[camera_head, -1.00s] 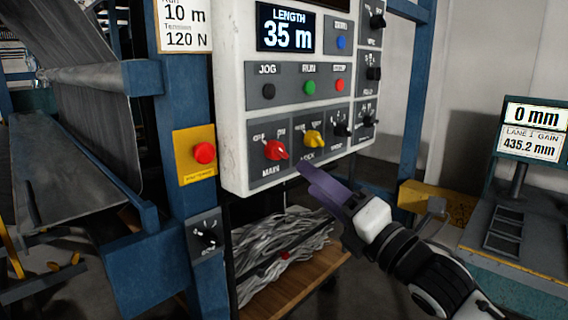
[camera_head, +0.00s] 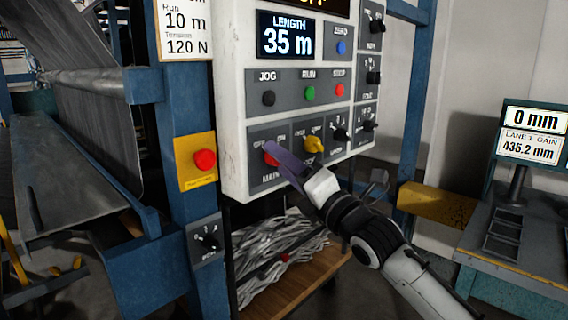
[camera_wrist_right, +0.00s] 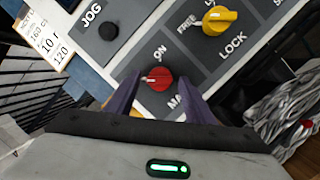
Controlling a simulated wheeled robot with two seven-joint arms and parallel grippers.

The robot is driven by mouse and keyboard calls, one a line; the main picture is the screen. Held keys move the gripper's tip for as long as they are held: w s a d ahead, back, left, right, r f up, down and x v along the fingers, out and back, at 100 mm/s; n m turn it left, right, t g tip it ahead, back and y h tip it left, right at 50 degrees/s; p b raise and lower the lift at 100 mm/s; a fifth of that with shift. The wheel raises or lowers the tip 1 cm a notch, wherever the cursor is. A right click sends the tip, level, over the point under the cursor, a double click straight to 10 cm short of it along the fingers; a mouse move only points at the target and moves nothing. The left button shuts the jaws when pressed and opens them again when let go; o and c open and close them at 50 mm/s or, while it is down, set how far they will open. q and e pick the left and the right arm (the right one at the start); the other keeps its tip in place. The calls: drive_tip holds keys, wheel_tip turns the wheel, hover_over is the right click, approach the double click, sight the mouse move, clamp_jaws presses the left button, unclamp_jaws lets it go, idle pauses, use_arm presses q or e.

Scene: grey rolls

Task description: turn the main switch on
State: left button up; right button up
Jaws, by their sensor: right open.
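The main switch is a red rotary knob (camera_wrist_right: 157,79) on the lower left of the white control panel (camera_head: 232,120), with ON and MAIN lettering beside it. In the head view most of the knob (camera_head: 268,158) is hidden behind my fingers. My right gripper (camera_head: 274,155) has purple fingers and reaches in from the lower right. In the right wrist view my right gripper (camera_wrist_right: 158,92) is open, with one finger on each side of the red knob. I cannot tell whether the fingers touch it. My left gripper is not in view.
A yellow LOCK knob (camera_head: 313,145) sits just right of the red knob. JOG, RUN and STOP buttons (camera_head: 310,92) are above. A red button on a yellow plate (camera_head: 204,160) is on the blue post at left. A wooden shelf (camera_head: 318,268) with grey strands is below.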

drive_tip(key=shift+c, duration=0.5)
drive_tip(key=c, duration=0.9)
drive_tip(key=shift+s+a+r+m+g+h+p, duration=0.1)
drive_tip(key=shift+m+g+h+p, duration=0.75)
drive_tip(key=shift+m, duration=2.1)
drive_tip(key=shift+w+d+r+m+g+h+p, duration=0.15)
drive_tip(key=shift+m+h+p, duration=0.25)
drive_tip(key=shift+m+p, duration=1.75)
drive_tip(key=shift+s+a+r+m+g+h+p, duration=0.15)
drive_tip(key=shift+m+g+h, duration=0.45)
drive_tip(key=shift+m, duration=3.2)
drive_tip(key=shift+f, duration=0.1)
drive_tip(key=o, duration=1)
